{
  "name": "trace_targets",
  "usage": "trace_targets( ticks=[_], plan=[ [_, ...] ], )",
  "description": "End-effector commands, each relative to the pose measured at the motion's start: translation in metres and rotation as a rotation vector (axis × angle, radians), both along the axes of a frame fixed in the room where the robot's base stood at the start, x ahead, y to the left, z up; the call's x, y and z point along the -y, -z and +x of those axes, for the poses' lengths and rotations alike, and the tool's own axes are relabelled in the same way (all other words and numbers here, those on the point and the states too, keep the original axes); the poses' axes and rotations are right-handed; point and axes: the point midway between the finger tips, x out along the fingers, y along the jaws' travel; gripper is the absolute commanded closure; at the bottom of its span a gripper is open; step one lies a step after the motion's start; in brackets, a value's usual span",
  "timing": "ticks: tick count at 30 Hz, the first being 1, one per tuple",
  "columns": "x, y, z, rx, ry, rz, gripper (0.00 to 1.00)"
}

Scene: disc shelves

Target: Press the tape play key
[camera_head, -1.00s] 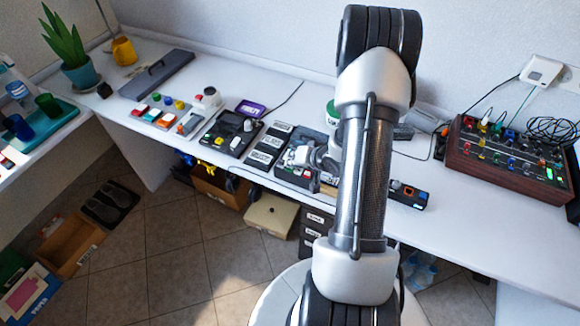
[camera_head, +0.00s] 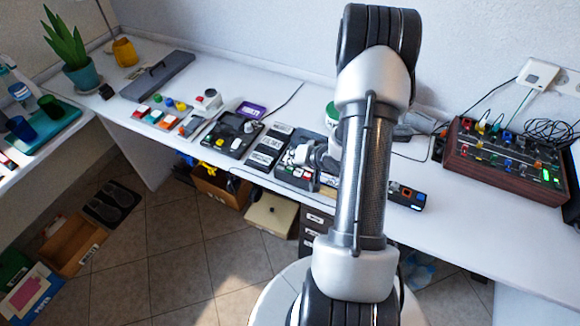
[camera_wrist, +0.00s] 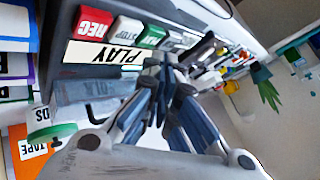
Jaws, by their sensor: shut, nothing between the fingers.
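The tape deck (camera_head: 283,175) stands near the front edge of the long white table, partly hidden by my arm. The wrist view shows its row of keys: a red REC key (camera_wrist: 95,22), a white STOP key (camera_wrist: 124,29), a green key (camera_wrist: 151,36) whose lettering is hard to read, and more pale keys. A card reading PLAY (camera_wrist: 103,53) is on the front below the keys. My gripper (camera_wrist: 166,62) is shut and empty, its tips close to the green key and the right end of the card. I cannot tell whether they touch.
Left of the deck are a rack of labelled dark cases (camera_head: 268,148) and a dark device with a green key (camera_head: 232,138). A wooden-sided mixer panel (camera_head: 503,160) with cables stands on the right. The white table (camera_head: 460,228) is clear before it.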

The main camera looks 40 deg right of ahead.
Motion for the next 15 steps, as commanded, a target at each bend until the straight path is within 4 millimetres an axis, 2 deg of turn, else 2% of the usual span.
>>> trace_targets(
  ticks=[7, 15],
  plan=[
    [0.0, -0.004, 0.0, 0.0, 0.0, 0.0, 1.0],
    [0.0, -0.031, 0.0, 0.0, 0.0, 0.0, 1.0]
  ],
)
